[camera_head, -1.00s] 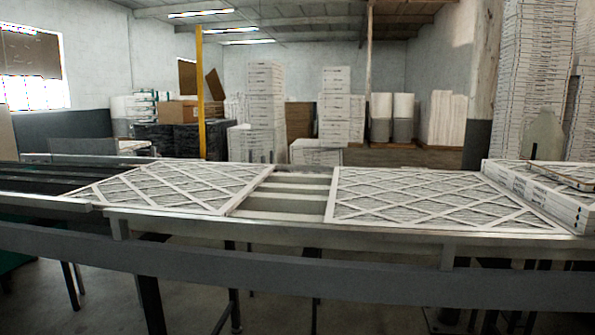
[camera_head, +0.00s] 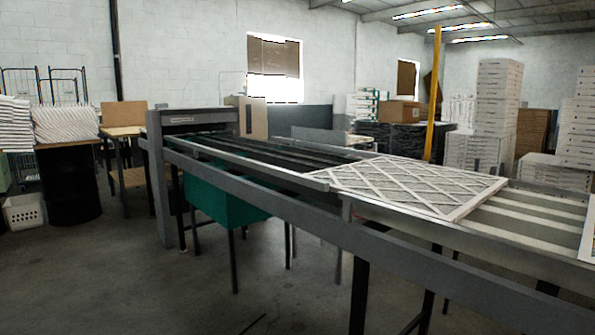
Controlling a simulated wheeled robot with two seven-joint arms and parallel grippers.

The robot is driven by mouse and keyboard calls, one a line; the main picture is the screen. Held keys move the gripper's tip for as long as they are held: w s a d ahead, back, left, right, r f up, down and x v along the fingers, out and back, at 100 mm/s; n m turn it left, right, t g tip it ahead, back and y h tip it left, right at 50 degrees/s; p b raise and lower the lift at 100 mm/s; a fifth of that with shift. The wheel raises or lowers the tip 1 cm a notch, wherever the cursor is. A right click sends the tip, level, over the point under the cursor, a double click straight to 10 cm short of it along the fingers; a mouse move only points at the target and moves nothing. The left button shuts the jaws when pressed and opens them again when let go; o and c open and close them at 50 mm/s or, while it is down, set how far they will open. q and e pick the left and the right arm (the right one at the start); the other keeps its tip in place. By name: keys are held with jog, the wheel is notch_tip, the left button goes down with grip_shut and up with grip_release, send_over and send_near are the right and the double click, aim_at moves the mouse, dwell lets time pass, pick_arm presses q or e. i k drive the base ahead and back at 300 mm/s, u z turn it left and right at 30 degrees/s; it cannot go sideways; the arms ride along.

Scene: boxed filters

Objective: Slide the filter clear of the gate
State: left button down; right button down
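A flat white filter (camera_head: 405,184) with a diamond lattice face lies on the conveyor in the head view. Its left part rests at the end of the dark-belted section, and its right edge is beside the bare slatted section (camera_head: 530,216). A grey gate-like frame (camera_head: 195,122) stands across the far left end of the conveyor, well apart from this filter. The edge of another white panel (camera_head: 589,240) shows at the right border. Neither of my grippers is in view.
A long grey rail (camera_head: 330,225) runs along the conveyor's near side. A green bin (camera_head: 225,196) sits beneath it. A black drum (camera_head: 68,185) and white basket (camera_head: 24,213) stand at the left. The floor in front is open.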

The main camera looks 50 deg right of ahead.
aim_at(447, 195)
jog(key=z, duration=1.85)
